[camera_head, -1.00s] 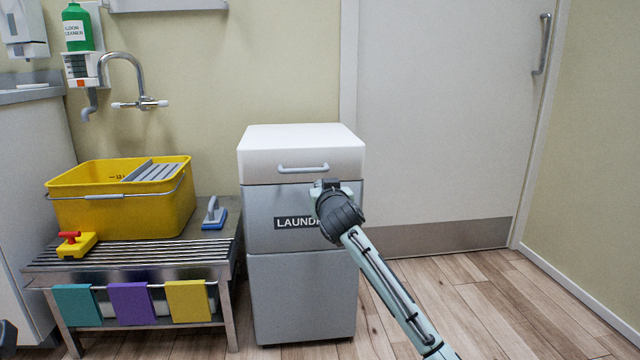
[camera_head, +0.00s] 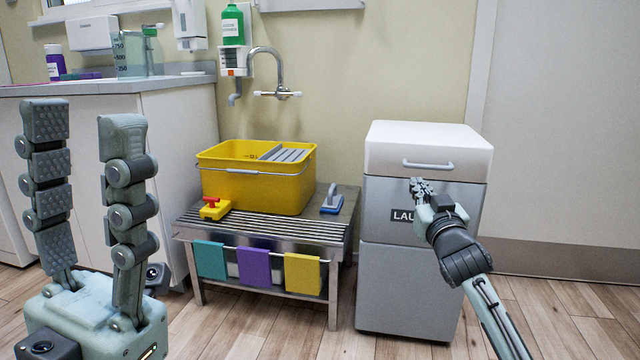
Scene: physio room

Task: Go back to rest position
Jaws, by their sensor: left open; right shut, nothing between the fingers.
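My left gripper (camera_head: 84,125) stands upright at the left of the head view, with its two fingers apart and nothing between them. My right gripper (camera_head: 420,188) is in front of the grey laundry bin (camera_head: 408,290), just below the handle (camera_head: 428,165) of its white lid. Its fingers are shut and empty. I cannot tell whether it touches the bin. The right arm partly hides the bin's label.
A yellow bucket (camera_head: 255,187), a yellow block with a red knob (camera_head: 214,208) and a blue-based scrubber (camera_head: 332,200) stand on a slatted metal bench (camera_head: 270,229). Cloths hang in front. A counter (camera_head: 180,83) is behind my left gripper. Open floor (camera_head: 560,310) lies at right.

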